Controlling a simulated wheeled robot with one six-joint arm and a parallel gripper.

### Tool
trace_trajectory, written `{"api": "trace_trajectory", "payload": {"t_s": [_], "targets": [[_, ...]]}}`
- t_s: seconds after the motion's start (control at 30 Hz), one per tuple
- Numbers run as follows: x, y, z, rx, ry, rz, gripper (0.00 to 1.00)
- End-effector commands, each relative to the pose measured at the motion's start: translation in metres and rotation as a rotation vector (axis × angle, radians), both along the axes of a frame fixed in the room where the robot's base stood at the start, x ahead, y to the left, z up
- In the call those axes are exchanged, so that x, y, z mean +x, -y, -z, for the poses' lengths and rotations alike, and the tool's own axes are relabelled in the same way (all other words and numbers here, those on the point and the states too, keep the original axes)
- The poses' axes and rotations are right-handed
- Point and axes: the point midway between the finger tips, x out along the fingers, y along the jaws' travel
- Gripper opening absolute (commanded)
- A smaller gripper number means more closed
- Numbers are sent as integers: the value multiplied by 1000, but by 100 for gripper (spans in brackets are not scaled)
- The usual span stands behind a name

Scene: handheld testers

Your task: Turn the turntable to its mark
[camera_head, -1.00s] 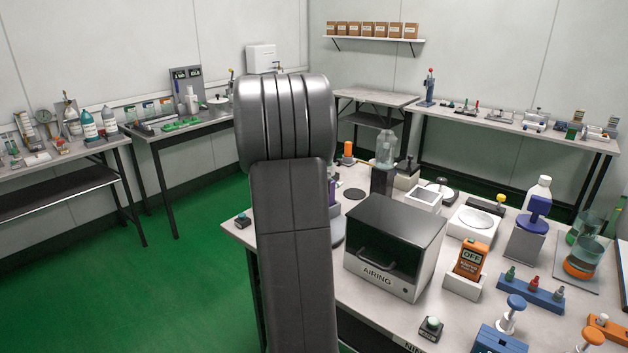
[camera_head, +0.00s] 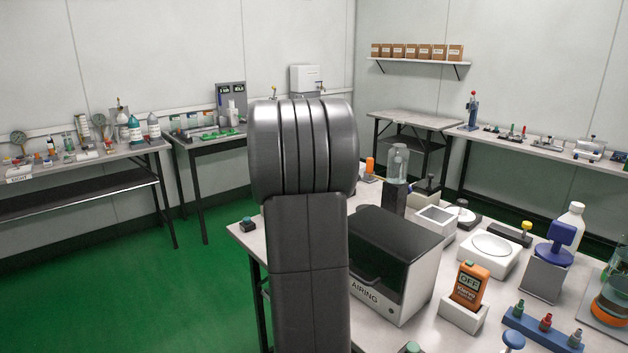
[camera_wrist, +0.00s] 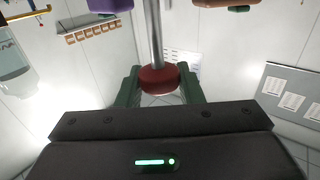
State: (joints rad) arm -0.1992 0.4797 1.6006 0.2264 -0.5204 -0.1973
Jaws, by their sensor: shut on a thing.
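In the wrist view, which looks upside down, my gripper (camera_wrist: 159,82) has its two dark green fingers on either side of a dark red round knob (camera_wrist: 157,78). The knob sits on the end of a thin metal rod (camera_wrist: 154,30). The fingers are shut on the knob. The turntable's plate and its mark cannot be made out in either current view. In the head view my arm stands upright in front of the bench's left part and hides my gripper and whatever lies behind it.
The bench holds a dark-lidded AIRING box (camera_head: 395,265), an orange meter (camera_head: 469,287) in a white stand, a white round-topped device (camera_head: 490,252) and a clear bottle (camera_head: 397,163) on a black block. Green floor (camera_head: 120,290) lies open to the left.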

Motion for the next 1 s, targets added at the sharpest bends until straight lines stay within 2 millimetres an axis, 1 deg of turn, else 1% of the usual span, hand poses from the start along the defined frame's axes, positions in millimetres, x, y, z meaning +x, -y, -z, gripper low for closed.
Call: {"api": "trace_trajectory", "payload": {"t_s": [0.33, 0.37, 0.43, 0.47, 0.7, 0.8, 0.87, 0.97, 1.0], "targets": [[0, 0, 0, 0, 0, 0, 0], [0, 0, 0, 0, 0, 0, 37], [0, 0, 0, 0, 0, 0, 51], [0, 0, 0, 0, 0, 0, 53], [0, 0, 0, 0, 0, 0, 53], [-3, 0, 0, 0, 0, 0, 53], [-9, 1, 0, 0, 0, 0, 53], [-24, 2, -1, 0, 0, 0, 53], [-32, 3, -1, 0, 1, 0, 53]]}}
